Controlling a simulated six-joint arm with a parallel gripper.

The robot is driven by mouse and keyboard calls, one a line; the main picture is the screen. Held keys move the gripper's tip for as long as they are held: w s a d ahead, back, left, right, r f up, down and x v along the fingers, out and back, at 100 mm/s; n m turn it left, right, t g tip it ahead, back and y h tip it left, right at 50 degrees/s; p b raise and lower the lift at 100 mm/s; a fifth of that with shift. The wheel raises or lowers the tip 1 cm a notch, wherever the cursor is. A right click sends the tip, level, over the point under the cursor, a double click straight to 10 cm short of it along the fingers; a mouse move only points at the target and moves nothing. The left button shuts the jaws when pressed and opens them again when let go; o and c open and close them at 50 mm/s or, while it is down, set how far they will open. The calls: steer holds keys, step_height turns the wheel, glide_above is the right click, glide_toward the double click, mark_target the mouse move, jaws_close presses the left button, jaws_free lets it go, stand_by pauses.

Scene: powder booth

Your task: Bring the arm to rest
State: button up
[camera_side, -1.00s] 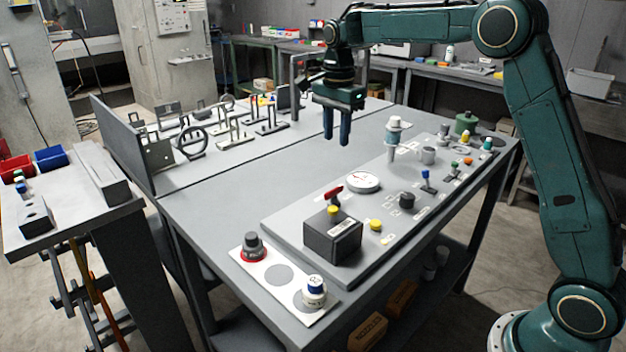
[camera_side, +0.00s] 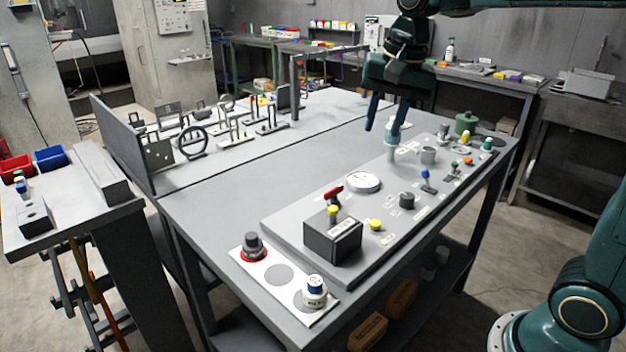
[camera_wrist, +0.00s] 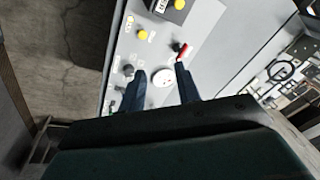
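The forearm leaves the top of the side view, so much of my arm is hidden there.
Racks and hooks (camera_side: 193,143) stand at the left. The table middle is clear.

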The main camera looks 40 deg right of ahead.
steer(key=s+a+f+n+t, duration=0.1)
steer(key=s+f+n, duration=0.1)
steer(key=s+n, duration=0.3)
steer(key=s+a+f+n+t, duration=0.1)
steer(key=s+n, duration=0.4)
steer(key=s, duration=0.9)
step_height(320, 180, down, 2)
steer(key=shift+s+a+f+t, duration=0.1)
steer(key=shift+s+a+t, duration=0.15)
steer(key=shift+t, duration=0.35)
